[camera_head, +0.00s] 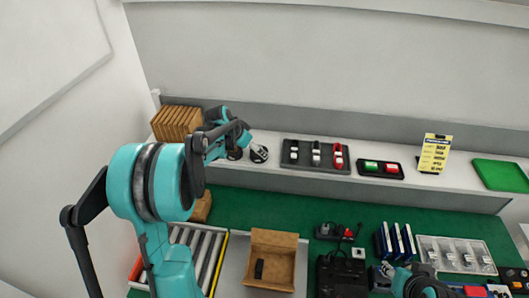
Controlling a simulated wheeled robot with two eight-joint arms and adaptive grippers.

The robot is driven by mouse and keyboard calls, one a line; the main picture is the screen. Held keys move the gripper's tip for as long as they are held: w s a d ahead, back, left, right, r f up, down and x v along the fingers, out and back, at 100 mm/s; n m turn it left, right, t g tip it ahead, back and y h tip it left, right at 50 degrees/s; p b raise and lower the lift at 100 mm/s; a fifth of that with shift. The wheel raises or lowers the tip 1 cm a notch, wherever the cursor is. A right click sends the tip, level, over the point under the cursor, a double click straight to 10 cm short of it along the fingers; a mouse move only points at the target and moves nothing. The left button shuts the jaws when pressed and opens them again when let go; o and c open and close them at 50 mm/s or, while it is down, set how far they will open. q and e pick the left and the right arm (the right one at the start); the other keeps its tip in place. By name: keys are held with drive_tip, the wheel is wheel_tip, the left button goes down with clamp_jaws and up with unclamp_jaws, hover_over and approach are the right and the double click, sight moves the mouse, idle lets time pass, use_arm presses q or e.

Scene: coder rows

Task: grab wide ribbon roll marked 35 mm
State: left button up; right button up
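A roll with a pale face and dark core (259,154) sits on the white shelf at the back. A second dark round thing (235,155), perhaps another roll, is partly hidden beside it. Any width marking is too small to read, so I cannot tell which is 35 mm. My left gripper (240,136) is just above and left of the pale roll; whether it touches either thing is unclear, and its finger opening cannot be made out. My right gripper (425,284) is low at the right near the bottom edge, seen from above, its fingers unclear.
Brown cartons (176,122) stand left on the shelf. Below are a roller conveyor (203,243), a cardboard box (288,240) and green bench.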

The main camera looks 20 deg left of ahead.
use_arm(q)
drive_tip(key=x, duration=0.5)
drive_tip(key=shift+w+a+p, duration=0.1)
drive_tip(key=shift+w+p, duration=0.25)
drive_tip(key=shift+p, duration=0.05)
drive_tip(key=c, duration=1.3)
